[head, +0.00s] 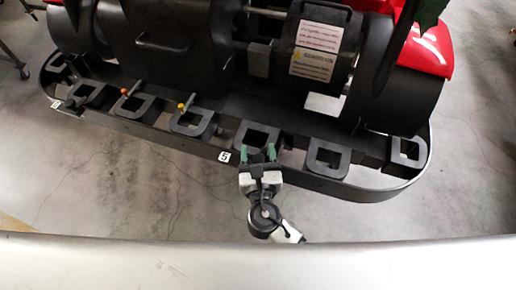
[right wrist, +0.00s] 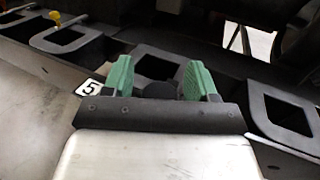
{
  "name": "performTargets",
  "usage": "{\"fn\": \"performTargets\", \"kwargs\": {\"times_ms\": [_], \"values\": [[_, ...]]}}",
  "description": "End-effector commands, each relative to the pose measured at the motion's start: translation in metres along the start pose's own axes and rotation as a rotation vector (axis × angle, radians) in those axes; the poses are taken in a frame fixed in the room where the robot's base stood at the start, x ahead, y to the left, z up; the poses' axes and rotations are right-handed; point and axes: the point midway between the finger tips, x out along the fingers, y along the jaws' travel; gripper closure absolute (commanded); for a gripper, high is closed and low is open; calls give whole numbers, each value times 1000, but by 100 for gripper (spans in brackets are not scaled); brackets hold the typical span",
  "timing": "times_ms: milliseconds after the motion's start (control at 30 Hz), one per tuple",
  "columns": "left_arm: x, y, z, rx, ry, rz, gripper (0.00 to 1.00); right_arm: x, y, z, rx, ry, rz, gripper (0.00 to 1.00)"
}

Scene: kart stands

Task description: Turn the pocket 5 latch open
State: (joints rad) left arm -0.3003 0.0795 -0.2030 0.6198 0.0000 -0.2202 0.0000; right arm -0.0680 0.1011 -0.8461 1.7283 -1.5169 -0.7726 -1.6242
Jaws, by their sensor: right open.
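The pocket 5 frame (head: 239,133) is a dark square ring on the stand's front rim, just beyond my right gripper. It also shows in the right wrist view (right wrist: 180,58), behind the fingers. A white "5" label (head: 224,156) sits on the rim left of the gripper, and shows in the wrist view too (right wrist: 90,87). My right gripper (head: 257,154) is open, its green fingertips (right wrist: 158,80) at the near edge of the pocket. A dark rounded piece (right wrist: 158,91) lies between the fingers; I cannot tell whether it is the latch. My left gripper is out of view.
Left along the rim, other pockets carry a yellow-tipped latch (head: 186,104) and an orange-tipped latch (head: 127,91). More pockets (head: 327,153) lie to the right. A dark drum with warning labels (head: 318,37) stands behind. Grey floor (head: 130,180) is clear in front.

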Motion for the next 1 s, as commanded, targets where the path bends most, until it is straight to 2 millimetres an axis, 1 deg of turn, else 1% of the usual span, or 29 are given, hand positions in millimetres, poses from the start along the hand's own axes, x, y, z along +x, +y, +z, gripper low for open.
{"fn": "performTargets", "kwargs": {"times_ms": [100, 300, 333, 600, 633, 833, 1000], "values": [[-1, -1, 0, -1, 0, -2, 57, 4, 0, 0, 0, -1, 0, 42], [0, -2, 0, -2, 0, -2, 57, 4, 0, 0, 1, 0, 0, 42], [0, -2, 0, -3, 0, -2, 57, 4, 0, 0, 1, 0, 0, 44], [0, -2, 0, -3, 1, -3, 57, 4, 0, 0, 1, 0, 0, 85], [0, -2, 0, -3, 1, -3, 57, 4, 0, 0, 1, 0, 0, 88], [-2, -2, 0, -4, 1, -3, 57, 4, 0, 0, 0, 0, 14, 88], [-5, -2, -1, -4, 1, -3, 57, 4, 0, 1, -2, 1, 74, 88]]}}
